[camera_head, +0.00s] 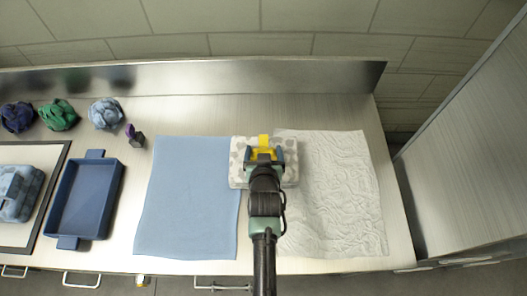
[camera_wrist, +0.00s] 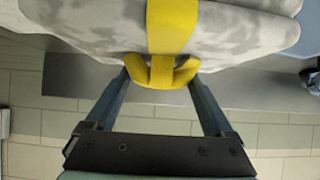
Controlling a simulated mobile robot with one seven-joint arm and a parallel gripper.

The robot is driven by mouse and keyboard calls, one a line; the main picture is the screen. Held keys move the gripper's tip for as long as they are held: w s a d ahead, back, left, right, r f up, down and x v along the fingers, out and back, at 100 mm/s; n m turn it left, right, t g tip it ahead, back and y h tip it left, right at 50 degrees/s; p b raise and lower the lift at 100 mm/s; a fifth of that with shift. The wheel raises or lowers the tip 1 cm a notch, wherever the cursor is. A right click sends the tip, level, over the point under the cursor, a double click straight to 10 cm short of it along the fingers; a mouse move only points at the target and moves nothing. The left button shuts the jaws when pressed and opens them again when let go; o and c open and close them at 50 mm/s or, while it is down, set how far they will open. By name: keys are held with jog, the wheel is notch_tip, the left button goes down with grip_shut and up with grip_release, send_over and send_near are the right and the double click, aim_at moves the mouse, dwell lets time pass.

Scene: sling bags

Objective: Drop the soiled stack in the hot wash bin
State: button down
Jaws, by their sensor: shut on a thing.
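A grey-and-white blotched folded stack (camera_head: 238,175) with a yellow strap shows in the middle of the head view, over the seam between a blue cloth and a white cloth. My gripper (camera_head: 264,152) is over it, shut on the strap's yellow loop. In the wrist view the stack (camera_wrist: 90,25) fills the top, and my gripper (camera_wrist: 160,74) has its two fingers on either side of the yellow loop (camera_wrist: 158,76). I cannot tell whether the stack rests on the cloths or hangs just above them. No bin is clearly identifiable as the hot wash bin.
The flat blue cloth (camera_head: 185,200) and the wrinkled white cloth (camera_head: 345,200) cover the counter's middle. Left are a blue tray (camera_head: 85,200), a blue bundle (camera_head: 20,192) inside a dark frame, and crumpled navy (camera_head: 17,117), green (camera_head: 58,114) and light-blue (camera_head: 106,113) cloths. A small dark object (camera_head: 135,137) stands nearby.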

jog(key=shift+s+f, duration=0.3)
jog(key=shift+f, duration=0.45)
grip_release()
jog(key=shift+s+a+f, duration=0.1)
jog(key=shift+f, duration=0.1)
jog(key=shift+r+p, duration=0.45)
jog(key=shift+r, duration=0.1)
jog(key=shift+s+a+r+g, duration=0.1)
jog(key=shift+s+r+g, duration=0.1)
jog(key=shift+g, duration=0.1)
jog(key=v, duration=1.1)
jog(key=shift+r, duration=0.4)
